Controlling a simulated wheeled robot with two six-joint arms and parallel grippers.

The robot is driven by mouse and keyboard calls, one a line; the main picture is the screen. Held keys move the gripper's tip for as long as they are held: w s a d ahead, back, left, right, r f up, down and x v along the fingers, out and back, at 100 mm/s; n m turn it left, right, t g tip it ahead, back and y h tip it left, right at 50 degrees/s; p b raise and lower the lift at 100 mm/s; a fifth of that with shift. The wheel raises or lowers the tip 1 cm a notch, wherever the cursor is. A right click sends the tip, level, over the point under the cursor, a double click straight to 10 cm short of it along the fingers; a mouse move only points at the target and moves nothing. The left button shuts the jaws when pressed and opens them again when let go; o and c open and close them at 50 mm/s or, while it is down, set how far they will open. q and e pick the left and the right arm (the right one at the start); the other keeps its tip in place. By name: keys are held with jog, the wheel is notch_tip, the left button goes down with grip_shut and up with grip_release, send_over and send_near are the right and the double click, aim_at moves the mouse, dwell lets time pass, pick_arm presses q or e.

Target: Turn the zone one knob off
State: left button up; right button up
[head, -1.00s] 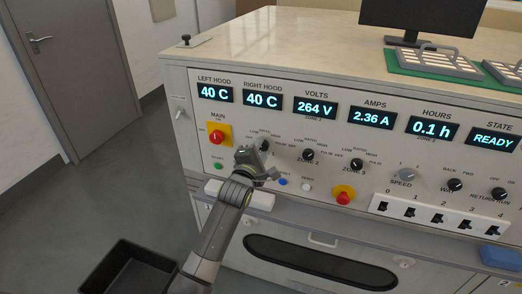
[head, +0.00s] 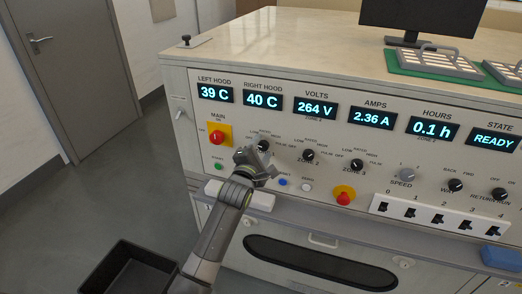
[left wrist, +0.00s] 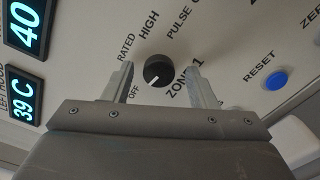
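The zone one knob (left wrist: 158,71) is black and round, with a white pointer mark directed to the lower left, toward the printed OFF. In the head view the knob (head: 263,145) is partly hidden behind my gripper. My left gripper (head: 261,157) is at the panel, in front of this knob. In the left wrist view its two fingers (left wrist: 161,78) are apart, one on each side of the knob, with visible gaps between them and it. My right gripper is in neither view.
The zone 2 knob (head: 308,155) and zone 3 knob (head: 357,165) sit to the right. A red main switch (head: 217,134) is to the left. The blue reset button (left wrist: 276,80) and a red emergency button (head: 344,193) are nearby. A black bin (head: 128,270) stands on the floor.

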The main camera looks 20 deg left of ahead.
pick_arm(q)
jog(key=shift+s, duration=0.1)
jog(key=s, duration=1.7)
jog(key=shift+s+a+b, duration=0.15)
jog(key=shift+a+b, duration=0.1)
jog(key=shift+b, duration=0.05)
notch_tip(320, 180, down, 22)
jog(key=s+a+f+m+g+p, duration=0.1)
jog(key=s+m+g, duration=0.1)
jog(key=m+g, duration=0.4)
jog(key=s+a+f+m+g+p, duration=0.1)
jog(key=s+f+m+g, duration=0.15)
jog(key=s+f, duration=0.35)
jog(key=s+a+f+m+g, duration=0.1)
jog(key=s+a+f+m, duration=0.2)
jog(key=f, duration=0.6)
jog(key=s+a+f+m+g, duration=0.1)
jog(key=s+f, duration=0.4)
jog(key=s, duration=0.6)
jog(key=s+a+f+m+g+y+p, duration=0.1)
jog(key=s+f+m+g, duration=0.3)
jog(key=s, duration=0.7)
jog(key=s+a+f+m+g, duration=0.2)
jog(key=s+f+m, duration=0.4)
jog(key=s, duration=0.5)
jog(key=shift+s+a+f+y+p, duration=0.25)
jog(key=shift+a+f+p, duration=0.2)
jog(key=shift+f, duration=0.3)
